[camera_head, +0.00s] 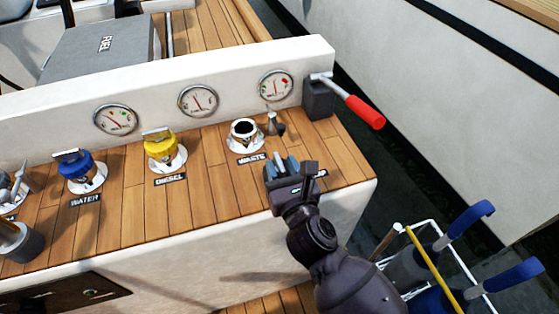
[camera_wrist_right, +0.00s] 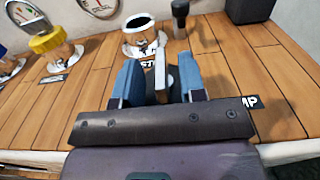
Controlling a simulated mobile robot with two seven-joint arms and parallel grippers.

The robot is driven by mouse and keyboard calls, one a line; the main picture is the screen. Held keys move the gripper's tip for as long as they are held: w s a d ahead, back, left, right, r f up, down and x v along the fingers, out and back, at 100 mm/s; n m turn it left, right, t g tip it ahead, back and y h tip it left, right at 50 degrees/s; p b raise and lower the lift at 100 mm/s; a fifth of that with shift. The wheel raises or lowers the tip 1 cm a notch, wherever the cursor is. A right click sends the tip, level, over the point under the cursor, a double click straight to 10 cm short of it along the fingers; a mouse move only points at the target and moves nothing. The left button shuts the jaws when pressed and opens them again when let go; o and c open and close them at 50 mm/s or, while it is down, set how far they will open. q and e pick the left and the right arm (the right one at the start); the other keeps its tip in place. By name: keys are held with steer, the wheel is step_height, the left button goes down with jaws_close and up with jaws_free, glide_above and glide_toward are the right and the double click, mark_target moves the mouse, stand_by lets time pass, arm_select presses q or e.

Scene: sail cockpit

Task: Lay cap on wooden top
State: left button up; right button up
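The wooden top (camera_head: 215,190) is a plank deck carrying several fillers. The waste filler (camera_head: 244,132) has an open dark mouth with no cap on it; it also shows in the wrist view (camera_wrist_right: 140,35). My right gripper (camera_head: 284,166) is low over the planks in front of the waste filler, with its blue fingers pointing toward it. In the wrist view a narrow grey plate with a dark part beside it, probably the cap (camera_wrist_right: 161,80), is between the fingers (camera_wrist_right: 160,85). Whether both fingers press on it, or it touches the wood, is unclear. My left gripper is not in view.
A blue water cap (camera_head: 75,170) and yellow diesel cap (camera_head: 163,149) sit on their fillers at left. A red-handled lever (camera_head: 362,111) stands at the back right. A white panel with gauges (camera_head: 198,101) runs behind. Bare planks lie between the fillers.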

steer(key=v, duration=1)
steer(key=shift+p, duration=0.3)
steer(key=shift+s+r, duration=0.1)
steer(key=s+d+f+n+g+h, duration=0.1)
steer(key=s+d+f+n, duration=0.4)
steer(key=n, duration=0.6)
steer(key=s+d+f+n+g+h, duration=0.2)
steer(key=s+d+f+n+g, duration=0.2)
steer(key=s+d+n, duration=0.3)
steer(key=s+d+f+n+g+h, duration=0.2)
steer(key=s+d+f+n, duration=0.4)
steer(key=d+n, duration=0.5)
steer(key=n, duration=0.4)
steer(key=shift+s+d+f+n, duration=0.25)
steer(key=shift+s+f+n, duration=0.05)
steer(key=shift+f+n, duration=0.1)
